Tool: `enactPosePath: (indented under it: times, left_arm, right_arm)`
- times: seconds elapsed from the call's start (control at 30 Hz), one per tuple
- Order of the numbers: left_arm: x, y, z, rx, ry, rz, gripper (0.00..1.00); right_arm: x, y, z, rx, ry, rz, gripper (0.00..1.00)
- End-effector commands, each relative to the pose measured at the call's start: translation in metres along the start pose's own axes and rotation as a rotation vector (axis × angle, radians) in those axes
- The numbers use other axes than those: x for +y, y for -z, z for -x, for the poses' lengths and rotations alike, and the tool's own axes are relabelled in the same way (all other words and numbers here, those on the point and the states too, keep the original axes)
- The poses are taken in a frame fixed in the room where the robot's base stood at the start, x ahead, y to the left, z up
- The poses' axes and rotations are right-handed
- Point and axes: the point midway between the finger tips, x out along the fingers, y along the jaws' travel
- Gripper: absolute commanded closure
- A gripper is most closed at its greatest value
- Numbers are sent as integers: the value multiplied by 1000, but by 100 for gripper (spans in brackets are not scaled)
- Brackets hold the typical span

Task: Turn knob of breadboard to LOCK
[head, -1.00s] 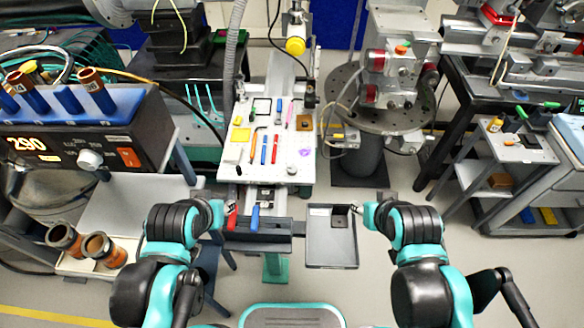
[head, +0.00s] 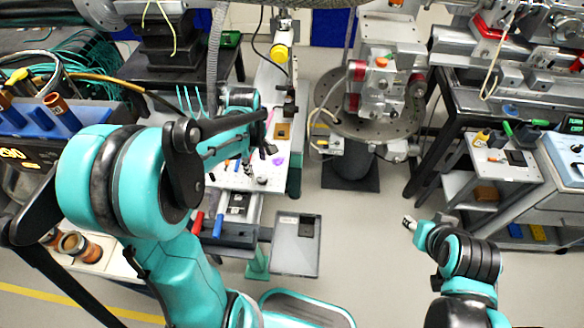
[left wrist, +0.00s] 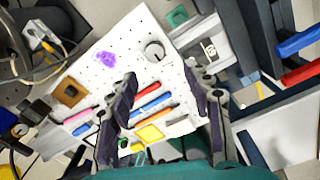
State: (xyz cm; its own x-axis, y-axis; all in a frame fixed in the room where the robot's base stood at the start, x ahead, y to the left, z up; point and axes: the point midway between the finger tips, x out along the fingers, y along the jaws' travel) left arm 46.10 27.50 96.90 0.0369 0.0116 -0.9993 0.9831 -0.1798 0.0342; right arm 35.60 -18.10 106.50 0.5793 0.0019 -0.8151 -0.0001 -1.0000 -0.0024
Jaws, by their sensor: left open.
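The white breadboard (head: 234,180) lies partly under my left arm in the head view and fills the middle of the left wrist view (left wrist: 125,62). Its round grey knob (left wrist: 155,50) sits near one corner, with a dark line across its face; no LOCK mark is readable. The knob shows small in the head view (head: 262,181). My left gripper (left wrist: 160,72) is open and empty above the board, its fingertips pointing toward the knob, apart from it. My right gripper (head: 408,222) is off to the right over the floor, far from the board; its jaws are too small to judge.
Hex keys and pens, a yellow pad (left wrist: 149,132), a brown block (left wrist: 69,92) and a purple patch (left wrist: 107,57) are on the board. A grey tray (head: 296,262) is beside it. Red (head: 197,223) and blue (head: 218,226) handles lie near its front edge.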

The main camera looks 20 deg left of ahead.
Motion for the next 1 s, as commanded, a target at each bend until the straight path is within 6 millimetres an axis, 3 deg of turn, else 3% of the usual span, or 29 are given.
enactPosePath:
  times: [0.27,0.63,1.0]
  left_arm:
    - [2,9,-24,-15,41,106,50]
    - [0,8,-80,-14,39,103,50]
    - [-1,8,-89,-14,38,102,50]
  right_arm:
    - [0,-1,-1,0,0,0,60]
    - [0,-12,-17,0,0,0,60]
    - [0,-13,-18,0,0,0,60]
